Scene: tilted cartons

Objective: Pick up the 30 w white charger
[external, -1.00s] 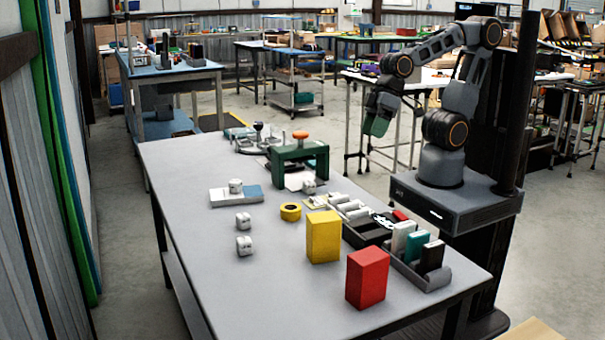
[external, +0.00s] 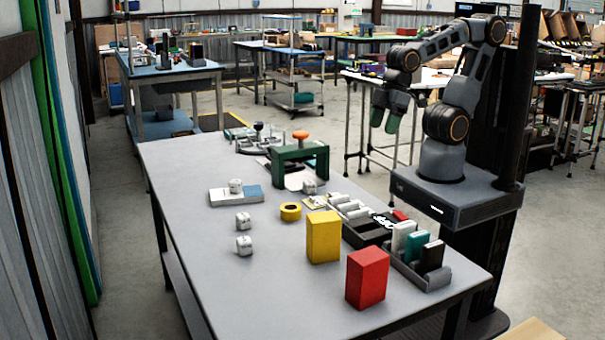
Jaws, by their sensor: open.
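Several small white charger-like blocks stand on the grey table (external: 200,275). One block (external: 243,222) and another block (external: 244,245) stand on the bare left part of the top. A third block (external: 236,186) sits on a flat white and blue box (external: 222,197). Another block (external: 309,187) is by the green frame (external: 318,163). Their markings are too small to read, so I cannot tell which is 30 W. My gripper (external: 384,120) is open and empty, its green-tipped fingers pointing down, high beyond the table's right edge and away from the blocks.
A yellow carton (external: 323,237) and a red carton (external: 367,278) stand upright in the front half. Black trays with packs and a grey holder (external: 430,279) line the right edge. A yellow tape roll (external: 290,211) lies mid-table. The table's left strip is mostly clear.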

